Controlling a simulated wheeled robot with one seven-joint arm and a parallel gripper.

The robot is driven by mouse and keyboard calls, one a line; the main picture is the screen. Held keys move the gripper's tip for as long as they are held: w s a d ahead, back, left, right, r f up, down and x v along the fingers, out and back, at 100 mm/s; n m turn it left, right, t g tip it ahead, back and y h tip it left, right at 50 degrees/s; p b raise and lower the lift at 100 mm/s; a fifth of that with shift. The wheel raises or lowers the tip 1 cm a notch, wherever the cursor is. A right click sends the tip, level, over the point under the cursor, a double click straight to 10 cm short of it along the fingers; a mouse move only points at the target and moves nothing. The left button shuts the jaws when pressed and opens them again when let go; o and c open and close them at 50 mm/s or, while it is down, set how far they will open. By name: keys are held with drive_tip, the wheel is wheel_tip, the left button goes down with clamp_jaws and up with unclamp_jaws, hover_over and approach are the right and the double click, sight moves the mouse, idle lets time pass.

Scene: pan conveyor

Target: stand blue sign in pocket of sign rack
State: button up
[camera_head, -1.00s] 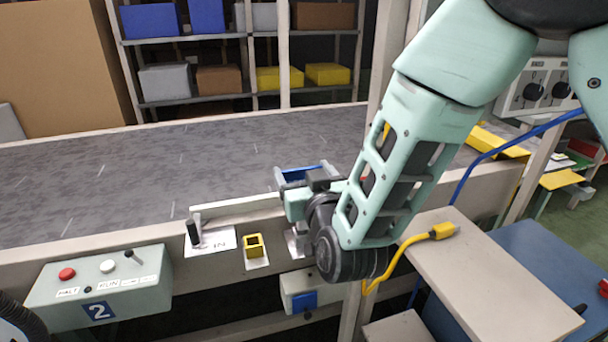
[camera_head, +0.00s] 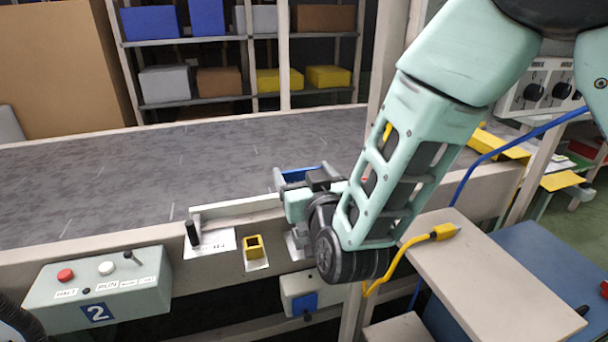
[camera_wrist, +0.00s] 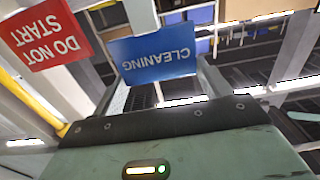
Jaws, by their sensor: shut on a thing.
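My gripper (camera_head: 304,184) is shut on the blue sign (camera_head: 301,172), above the near rail of the conveyor. In the head view only a blue strip of the sign shows between the fingers. In the wrist view the blue sign (camera_wrist: 155,52) reads "CLEANING", upside down, and sits between the two fingers. A red sign (camera_wrist: 45,36) reading "DO NOT START" is at the upper left of the wrist view, apart from the blue one. I cannot make out the sign rack or its pocket for certain; my arm hides part of the rail.
The rail carries a black lever (camera_head: 192,233) and a yellow square socket (camera_head: 253,246), left of my gripper. A control box (camera_head: 100,288) hangs at the lower left. The conveyor belt (camera_head: 120,185) is empty.

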drive_tip(key=shift+f+b, duration=2.2)
drive_tip(key=shift+f, duration=0.1)
drive_tip(key=o, duration=1.3)
drive_tip(key=shift+s, duration=0.1)
drive_tip(key=shift+p+v, duration=6.75)
drive_tip(key=shift+v, duration=1.9)
drive_tip(key=shift+r, duration=0.15)
